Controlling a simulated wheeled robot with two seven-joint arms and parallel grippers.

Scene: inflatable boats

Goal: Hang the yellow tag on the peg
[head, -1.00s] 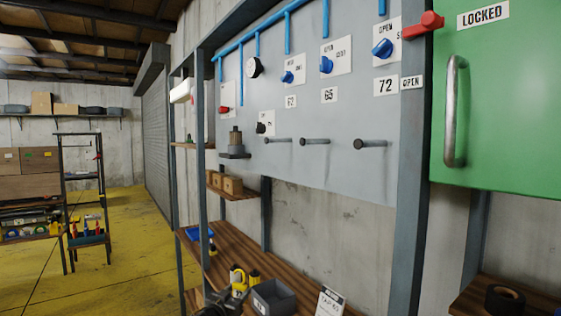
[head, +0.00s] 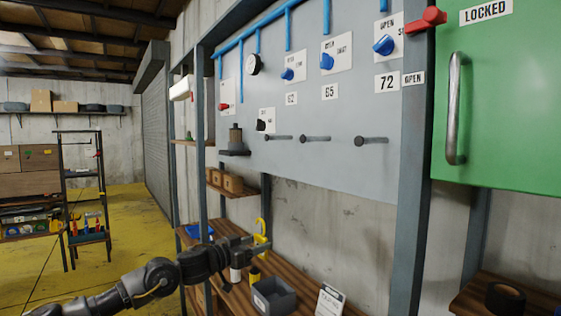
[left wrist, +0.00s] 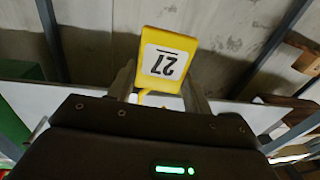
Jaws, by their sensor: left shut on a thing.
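The yellow tag (head: 262,227) is held by my left gripper (head: 252,243) above the workbench, below the grey panel and apart from the pegs. In the left wrist view the tag (left wrist: 182,42) is between the fingers of my gripper (left wrist: 158,93), and its white label shows the digits 2 and 7. Three dark pegs stick out of the panel: a left peg (head: 278,138), a middle peg (head: 315,139) and a right peg (head: 372,141). The number plates above them read 62, 65 and 72. My right gripper is out of view.
The wooden workbench (head: 240,294) carries a grey bin (head: 274,296) and a printed card (head: 330,300). Blue knobs and pipes are on the panel (head: 340,175). A steel post (head: 409,170) and green door (head: 515,120) stand at right. The space before the pegs is clear.

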